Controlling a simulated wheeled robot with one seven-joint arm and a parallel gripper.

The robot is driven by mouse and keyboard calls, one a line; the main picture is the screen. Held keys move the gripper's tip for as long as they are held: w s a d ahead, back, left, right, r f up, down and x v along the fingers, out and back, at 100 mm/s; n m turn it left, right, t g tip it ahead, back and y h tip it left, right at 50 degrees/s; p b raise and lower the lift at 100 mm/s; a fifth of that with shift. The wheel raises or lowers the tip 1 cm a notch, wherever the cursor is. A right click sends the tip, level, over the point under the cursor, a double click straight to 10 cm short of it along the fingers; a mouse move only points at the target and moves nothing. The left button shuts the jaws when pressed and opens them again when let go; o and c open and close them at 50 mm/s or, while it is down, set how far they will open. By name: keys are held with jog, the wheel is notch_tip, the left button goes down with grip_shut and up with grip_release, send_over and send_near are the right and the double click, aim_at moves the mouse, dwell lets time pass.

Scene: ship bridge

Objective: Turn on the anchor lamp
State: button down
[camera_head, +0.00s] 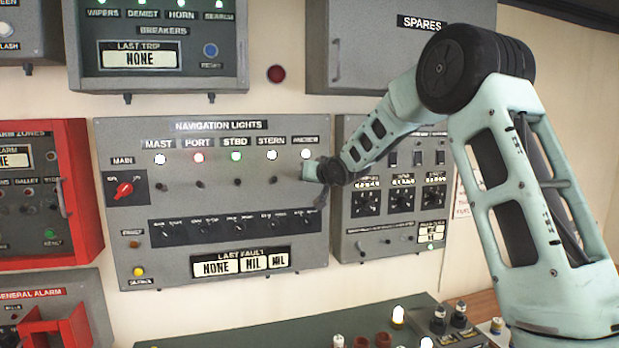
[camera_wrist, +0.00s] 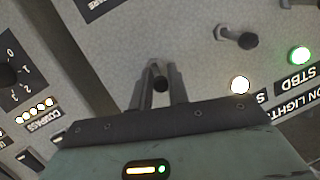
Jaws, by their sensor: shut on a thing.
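The grey navigation lights panel (camera_head: 215,215) has a row of lamps with a toggle below each. The anchor lamp (camera_head: 306,153), at the right end of the row, looks bright white. My gripper (camera_head: 312,172) is at the panel just below this lamp. In the wrist view my gripper (camera_wrist: 160,72) is shut on the small dark anchor toggle (camera_wrist: 160,84), whose tip shows between the fingers. The toggle is hidden behind my gripper in the head view, and its up or down position cannot be told. The anchor lamp is hidden in the wrist view.
The stern toggle (camera_wrist: 238,37) and lit stern lamp (camera_wrist: 240,85) are beside my gripper. A red main rotary switch (camera_head: 124,189) is at the panel's left. A second switch panel (camera_head: 345,235) adjoins at right. A green console (camera_head: 270,325) with knobs lies below.

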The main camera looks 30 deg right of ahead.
jog(key=shift+d, duration=0.1)
jog(key=c, duration=1.4)
grip_release()
jog(key=shift+o, duration=0.2)
jog(key=b+v, duration=0.1)
jog(key=v, duration=1.6)
jog(key=shift+s, duration=0.2)
